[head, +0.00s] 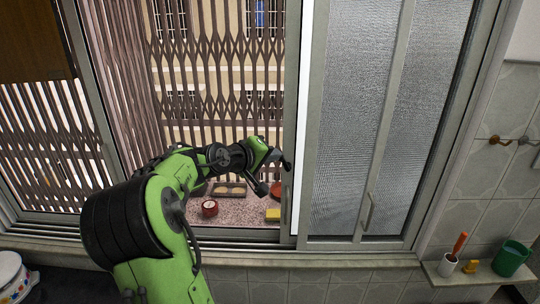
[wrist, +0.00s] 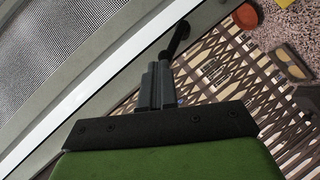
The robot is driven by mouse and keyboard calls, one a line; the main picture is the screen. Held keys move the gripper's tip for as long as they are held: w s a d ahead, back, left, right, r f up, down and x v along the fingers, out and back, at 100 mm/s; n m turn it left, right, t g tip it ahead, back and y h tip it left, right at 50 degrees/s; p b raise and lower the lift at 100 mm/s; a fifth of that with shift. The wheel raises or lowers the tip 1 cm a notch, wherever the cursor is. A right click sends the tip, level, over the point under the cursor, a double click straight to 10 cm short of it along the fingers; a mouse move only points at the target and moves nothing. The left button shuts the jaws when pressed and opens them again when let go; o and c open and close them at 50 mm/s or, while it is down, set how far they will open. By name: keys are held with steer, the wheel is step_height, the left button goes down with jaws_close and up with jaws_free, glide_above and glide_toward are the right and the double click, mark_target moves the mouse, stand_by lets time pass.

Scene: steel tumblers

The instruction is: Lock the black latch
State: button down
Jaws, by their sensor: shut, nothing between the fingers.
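The black latch (wrist: 179,38) shows in the wrist view as a dark knob on a short stem, just beyond my fingertips and beside the pale window frame. My gripper (wrist: 158,72) is shut and empty, its fingers pointing toward the latch's stem. The fingers overlap the stem's lower end in the picture. I cannot tell whether they touch it. In the head view my gripper (head: 281,157) is at the edge of the sliding window's white frame, and I cannot clearly separate the latch from the dark gripper parts there.
A frosted glass window (head: 350,120) with a handle (head: 367,212) stands to the right. A metal lattice (head: 215,90) lies behind the opening. The speckled sill holds a red tin (head: 209,208), a yellow block (head: 272,214) and a terracotta item (wrist: 246,16). A green mug (head: 511,258) stands on the right shelf.

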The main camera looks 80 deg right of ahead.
steer(key=shift+s+d+r+m+t+y, duration=0.1)
steer(key=shift+s+r+m+t+y, duration=0.25)
steer(key=shift+s+m+t, duration=0.2)
stand_by(0.5)
steer(key=shift+d+r+p, duration=0.1)
steer(key=shift+r+p, duration=0.65)
steer(key=shift+p, duration=0.15)
steer(key=w+d+p+v, duration=0.1)
steer(key=w+v, duration=0.2)
steer(key=v, duration=0.9)
steer(key=shift+a, duration=0.25)
